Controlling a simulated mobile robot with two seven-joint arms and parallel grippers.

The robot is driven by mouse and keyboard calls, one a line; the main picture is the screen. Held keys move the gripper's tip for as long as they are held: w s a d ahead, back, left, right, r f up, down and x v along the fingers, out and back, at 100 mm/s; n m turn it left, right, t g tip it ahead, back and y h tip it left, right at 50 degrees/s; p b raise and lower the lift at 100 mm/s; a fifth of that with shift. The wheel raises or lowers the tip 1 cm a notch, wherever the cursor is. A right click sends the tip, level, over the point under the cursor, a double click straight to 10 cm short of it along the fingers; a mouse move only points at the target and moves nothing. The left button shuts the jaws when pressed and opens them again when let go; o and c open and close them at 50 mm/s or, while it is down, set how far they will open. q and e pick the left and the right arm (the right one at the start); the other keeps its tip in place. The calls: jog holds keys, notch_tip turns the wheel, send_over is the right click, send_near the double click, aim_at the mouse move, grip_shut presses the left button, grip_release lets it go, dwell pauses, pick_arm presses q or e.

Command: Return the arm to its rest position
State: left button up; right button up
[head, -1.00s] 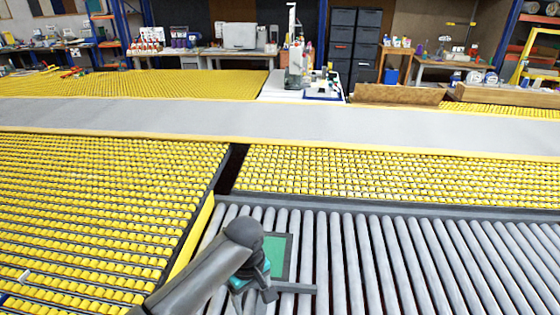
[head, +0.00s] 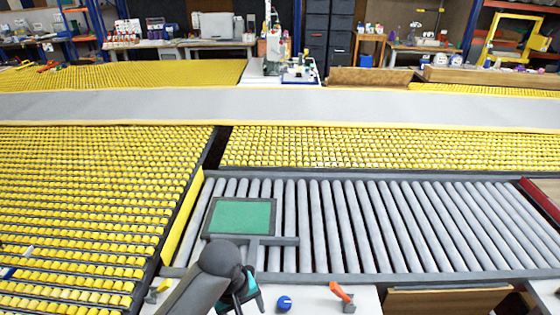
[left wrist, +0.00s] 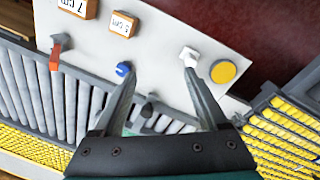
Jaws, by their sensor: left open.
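My left arm comes in from the bottom of the head view, and its left gripper (head: 244,292) hangs over the white panel (head: 315,298) at the near edge of the roller bed. In the left wrist view the two fingers (left wrist: 160,74) are spread apart with nothing between them. Behind and between them lie the white panel and part of the rollers. I cannot tell how high the gripper is above the panel. My right gripper is not in view.
The panel carries a blue knob (head: 284,303), an orange lever (head: 341,293) and a yellow disc (left wrist: 223,71). A dark frame with a green pad (head: 240,216) lies on the grey rollers (head: 380,225). Yellow roller beds (head: 90,190) and a grey strip (head: 280,107) lie beyond.

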pick_arm(q)
jog(key=s+a+r+m+t, duration=0.2)
jog(key=s+a+r+m, duration=0.15)
jog(key=s, duration=0.45)
jog(key=s+a+r+m+t, duration=0.1)
jog(key=s+a+r+m, duration=0.1)
jog(key=s+a+m, duration=0.45)
jog(key=s+d+f+n+g+b, duration=0.2)
jog(key=f+b, duration=0.9)
jog(key=f, duration=2.2)
jog(key=s+a+f+b, duration=0.1)
jog(key=s+f+b, duration=0.3)
jog(key=s+f, duration=0.4)
jog(key=s+a+f+y+b, duration=0.1)
jog(key=s+f+b, duration=0.3)
jog(key=s+f, duration=0.4)
notch_tip(320, 180, down, 6)
jog(key=shift+s+a+f+g, duration=0.2)
jog(key=shift+s+a+g, duration=0.1)
jog(key=shift+a, duration=0.35)
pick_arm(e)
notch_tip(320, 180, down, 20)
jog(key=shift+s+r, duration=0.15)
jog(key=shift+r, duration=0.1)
